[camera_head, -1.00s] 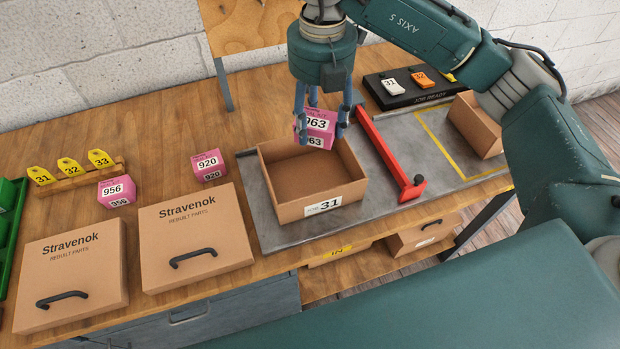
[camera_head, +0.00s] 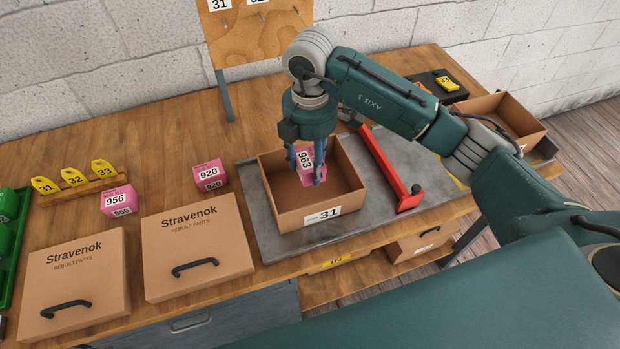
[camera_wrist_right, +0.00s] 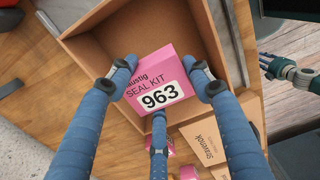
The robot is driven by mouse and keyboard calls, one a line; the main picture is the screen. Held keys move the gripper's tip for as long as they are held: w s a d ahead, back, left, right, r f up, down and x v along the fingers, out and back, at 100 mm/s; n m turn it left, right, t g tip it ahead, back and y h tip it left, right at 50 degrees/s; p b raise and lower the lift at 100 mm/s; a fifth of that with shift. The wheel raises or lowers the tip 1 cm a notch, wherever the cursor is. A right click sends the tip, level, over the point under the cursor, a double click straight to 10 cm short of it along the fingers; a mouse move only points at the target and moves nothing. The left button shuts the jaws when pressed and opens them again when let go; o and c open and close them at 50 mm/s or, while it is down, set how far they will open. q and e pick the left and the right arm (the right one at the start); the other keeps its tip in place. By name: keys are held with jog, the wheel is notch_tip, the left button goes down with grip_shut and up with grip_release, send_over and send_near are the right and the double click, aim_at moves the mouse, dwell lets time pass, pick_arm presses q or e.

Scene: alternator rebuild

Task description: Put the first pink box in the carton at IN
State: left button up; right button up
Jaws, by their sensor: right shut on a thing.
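The pink box 963 (camera_head: 308,172) is held in my right gripper (camera_head: 306,176), its fingers shut around it. The box hangs tilted within the opening of the open carton 31 (camera_head: 290,218), which stands on the grey mat. Its gap above the carton floor is hard to tell. In the right wrist view the box (camera_wrist_right: 155,85) shows its "963" label between the blue fingers (camera_wrist_right: 160,95), with the carton's brown inside (camera_wrist_right: 140,35) behind it. What looks like my left gripper (camera_wrist_right: 290,75) shows at the right edge there; its jaws are unclear.
Pink boxes 956 (camera_head: 118,201) and 920 (camera_head: 209,175) stand on the wooden bench. Two Stravenok cartons (camera_head: 195,248) lie left of the mat (camera_head: 262,238). A red bar (camera_head: 390,170) lies right of carton 31. Another open carton (camera_head: 515,122) stands at far right.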

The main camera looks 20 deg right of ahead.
aim_at(310, 161)
notch_tip(310, 161, down, 7)
jog(key=shift+r+p, duration=0.15)
jog(key=shift+p, duration=0.55)
jog(key=shift+f, duration=0.45)
jog(key=shift+f, duration=0.1)
jog(key=o, duration=1.1)
jog(key=shift+o, duration=0.2)
jog(key=shift+r, duration=0.35)
notch_tip(310, 161, up, 12)
jog(key=b, duration=0.2)
jog(key=shift+f+b, duration=0.2)
jog(key=shift+b, duration=0.15)
